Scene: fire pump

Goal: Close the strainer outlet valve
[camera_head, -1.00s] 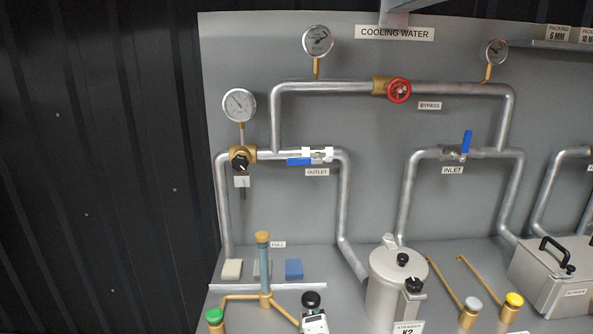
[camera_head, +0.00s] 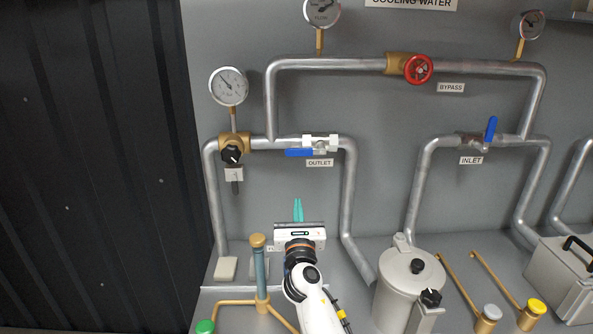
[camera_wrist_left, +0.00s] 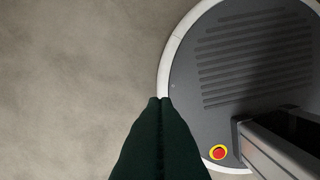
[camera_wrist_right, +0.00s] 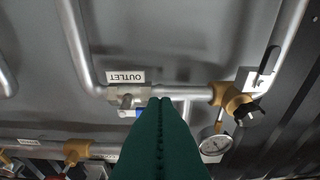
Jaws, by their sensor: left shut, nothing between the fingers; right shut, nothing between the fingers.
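The outlet valve (camera_head: 320,143) sits in the left branch pipe above the OUTLET label (camera_head: 320,163). Its blue lever (camera_head: 298,153) lies along the pipe, pointing left. My right gripper (camera_head: 298,202) is shut and empty, with its teal fingers pointing up below the lever. In the right wrist view the picture is upside down; the right fingertips (camera_wrist_right: 160,99) appear beside the valve (camera_wrist_right: 124,99) and hide part of the blue lever (camera_wrist_right: 128,113). I cannot tell whether they touch. My left gripper (camera_wrist_left: 159,99) is shut and empty, seen only in the left wrist view.
A black-knobbed brass fitting (camera_head: 232,153) with a gauge (camera_head: 229,86) is left of the lever. The red bypass wheel (camera_head: 418,69) is above right. The inlet valve's blue lever (camera_head: 491,129) stands upright. The strainer pot (camera_head: 405,290) and a capped column (camera_head: 259,270) flank my right arm.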

